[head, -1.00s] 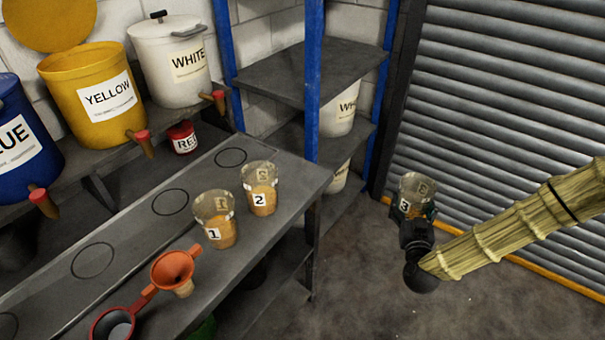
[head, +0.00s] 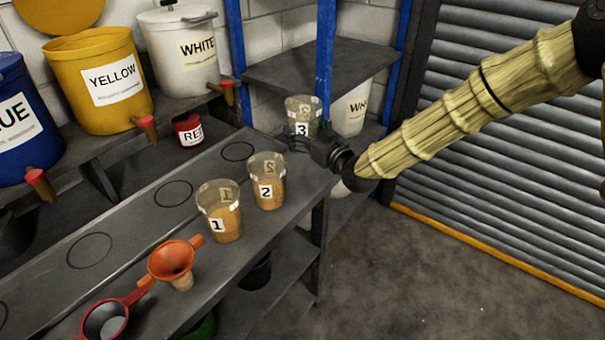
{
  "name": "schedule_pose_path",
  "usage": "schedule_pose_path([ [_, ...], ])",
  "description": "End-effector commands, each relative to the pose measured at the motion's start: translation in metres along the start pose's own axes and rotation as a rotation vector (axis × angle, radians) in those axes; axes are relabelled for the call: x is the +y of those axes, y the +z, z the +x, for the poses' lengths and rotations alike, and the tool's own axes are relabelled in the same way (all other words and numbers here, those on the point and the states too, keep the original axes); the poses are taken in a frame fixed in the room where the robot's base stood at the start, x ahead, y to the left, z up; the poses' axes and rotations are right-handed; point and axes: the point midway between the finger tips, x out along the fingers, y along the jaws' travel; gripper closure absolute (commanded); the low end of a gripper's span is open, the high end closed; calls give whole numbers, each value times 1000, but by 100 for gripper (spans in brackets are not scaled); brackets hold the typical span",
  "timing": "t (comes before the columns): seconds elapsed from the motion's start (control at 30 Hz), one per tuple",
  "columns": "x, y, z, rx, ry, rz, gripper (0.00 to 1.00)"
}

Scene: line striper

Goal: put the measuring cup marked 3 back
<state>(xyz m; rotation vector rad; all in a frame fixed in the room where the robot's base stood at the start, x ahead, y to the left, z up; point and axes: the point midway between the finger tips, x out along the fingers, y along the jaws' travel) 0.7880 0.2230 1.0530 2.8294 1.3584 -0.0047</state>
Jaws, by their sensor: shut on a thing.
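The clear measuring cup marked 3 (head: 302,112) is upright in my gripper (head: 308,143), at the far right end of the grey bench in the head view. My gripper is shut on the cup's lower part and hides some of it. I cannot tell whether the cup's base touches the bench or hangs above it. Cup 1 (head: 224,222) and cup 2 (head: 267,190) stand on the bench to the left and nearer, both with orange-brown contents. Cup 2 is the closer of the two to cup 3.
The bench (head: 130,235) has several drawn circles, all empty. An orange funnel (head: 172,259) and a red-rimmed strainer (head: 108,318) lie at the near left. Labelled buckets, including the yellow one (head: 98,80), line the back shelf. A blue shelf post (head: 326,60) rises behind cup 3.

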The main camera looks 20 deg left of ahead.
Motion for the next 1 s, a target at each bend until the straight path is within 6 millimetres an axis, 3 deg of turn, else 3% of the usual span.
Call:
schedule_pose_path([
  [0.4, -2, 48, 1, -1, -4, 2, 58],
  [0.67, 0, 60, 1, 0, -2, 1, 58],
  [1.0, -1, 94, 1, -1, -3, 1, 58],
])
